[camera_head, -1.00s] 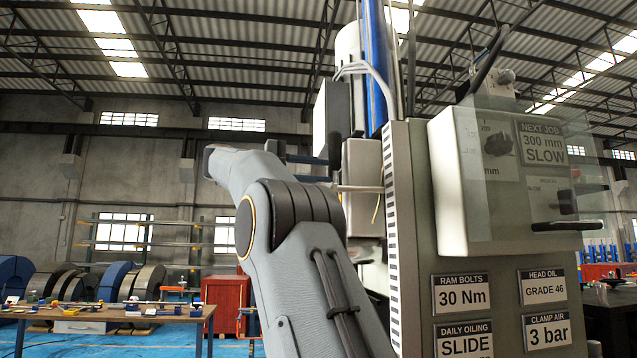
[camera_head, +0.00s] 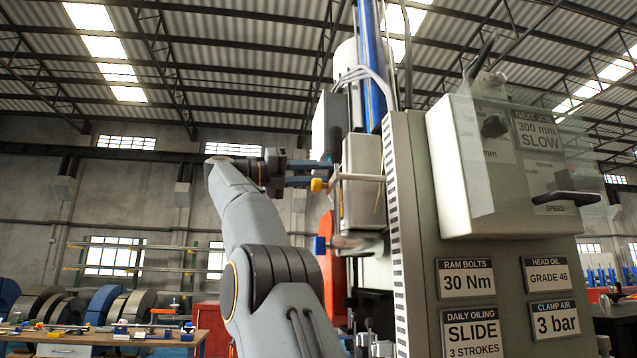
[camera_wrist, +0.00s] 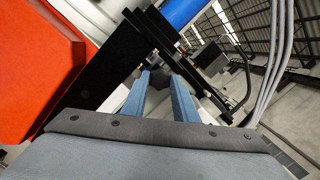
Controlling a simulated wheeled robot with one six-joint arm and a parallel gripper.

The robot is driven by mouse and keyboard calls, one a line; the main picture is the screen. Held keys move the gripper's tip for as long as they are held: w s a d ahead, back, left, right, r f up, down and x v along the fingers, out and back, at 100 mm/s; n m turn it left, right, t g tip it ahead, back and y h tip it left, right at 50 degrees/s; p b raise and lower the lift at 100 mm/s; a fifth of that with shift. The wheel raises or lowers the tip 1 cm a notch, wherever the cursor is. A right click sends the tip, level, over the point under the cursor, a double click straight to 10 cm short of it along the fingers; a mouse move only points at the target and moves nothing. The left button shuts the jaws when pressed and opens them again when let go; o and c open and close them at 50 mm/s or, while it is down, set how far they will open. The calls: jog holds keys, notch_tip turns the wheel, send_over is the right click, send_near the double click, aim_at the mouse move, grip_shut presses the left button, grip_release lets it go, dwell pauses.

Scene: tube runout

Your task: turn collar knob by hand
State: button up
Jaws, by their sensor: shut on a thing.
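My gripper (camera_head: 322,172) reaches right from my raised arm to the side of the grey machine head (camera_head: 362,185). In the wrist view its two blue fingers (camera_wrist: 162,78) reach forward with a gap between them. A dark rounded thing, which looks like the collar knob (camera_wrist: 165,66), sits at the fingertips, and they are shut on it. In the head view the knob's grip point is too small and partly hidden to make out. A yellow ball end (camera_head: 318,185) on a pale rod shows just below the fingers.
A black bar (camera_wrist: 100,75) and an orange-red guard (camera_wrist: 38,65) lie close on the left of the wrist view. Grey hoses (camera_wrist: 277,60) run on the right. The vented grey column (camera_head: 394,220) and the control box (camera_head: 490,165) stand right of my arm.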

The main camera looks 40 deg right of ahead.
jog(key=o, duration=0.5)
jog(key=shift+m, duration=0.6)
jog(key=o, duration=0.4)
jog(key=p+v, duration=0.1)
jog(key=v, duration=0.1)
jog(key=p+v, duration=0.3)
jog(key=v, duration=0.1)
jog(key=shift+w+d+r, duration=0.1)
jog(key=shift+w+r, duration=0.15)
jog(key=shift+r, duration=0.15)
